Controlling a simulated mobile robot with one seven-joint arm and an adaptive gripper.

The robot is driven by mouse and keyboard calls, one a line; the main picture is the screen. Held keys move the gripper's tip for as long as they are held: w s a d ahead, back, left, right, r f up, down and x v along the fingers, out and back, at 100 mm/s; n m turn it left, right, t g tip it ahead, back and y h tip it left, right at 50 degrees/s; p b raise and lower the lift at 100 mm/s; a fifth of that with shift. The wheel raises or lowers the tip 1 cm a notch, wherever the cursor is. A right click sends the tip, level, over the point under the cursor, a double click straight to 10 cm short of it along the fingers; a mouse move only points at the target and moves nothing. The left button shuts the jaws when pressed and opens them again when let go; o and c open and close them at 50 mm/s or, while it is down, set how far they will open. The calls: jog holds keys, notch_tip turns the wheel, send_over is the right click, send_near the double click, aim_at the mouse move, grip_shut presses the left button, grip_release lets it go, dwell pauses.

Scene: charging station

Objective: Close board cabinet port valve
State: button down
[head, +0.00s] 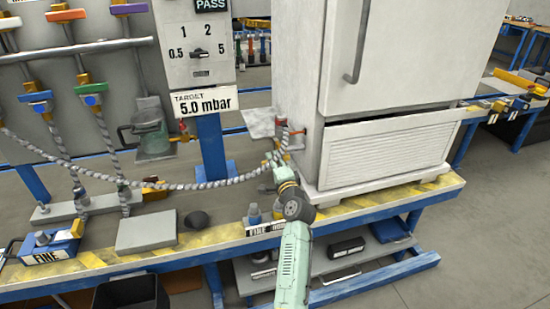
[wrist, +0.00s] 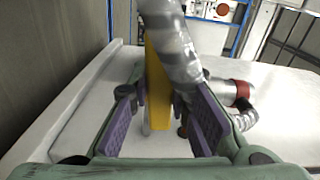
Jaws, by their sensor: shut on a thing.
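The white cabinet (head: 385,150) stands on the workbench at the right, and its port (head: 285,132) is low on its left side. A grey braided hose (head: 215,184) runs to the port; its end also shows in the wrist view (wrist: 178,50). My gripper (head: 276,163) is at the port, below the hose end. In the wrist view its purple-padded fingers (wrist: 162,118) are on both sides of a yellow valve handle (wrist: 157,85), and it is shut on this handle. The handle stands beside the hose. The contact and the valve body are partly hidden.
A red-banded metal fitting (wrist: 236,92) is right of the fingers. A dial panel (head: 200,50) with a "TARGET 5.0 mbar" sign stands left of the cabinet. Valves with coloured handles (head: 88,88) hang farther left. A grey block (head: 147,232) and dark cup (head: 197,219) are on the bench.

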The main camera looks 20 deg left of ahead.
jog(key=shift+r+m+p, duration=0.3)
jog(key=shift+m+p, duration=0.1)
jog(key=shift+m, duration=0.2)
jog(key=c, duration=1.5)
grip_release()
jog(key=v, duration=1.2)
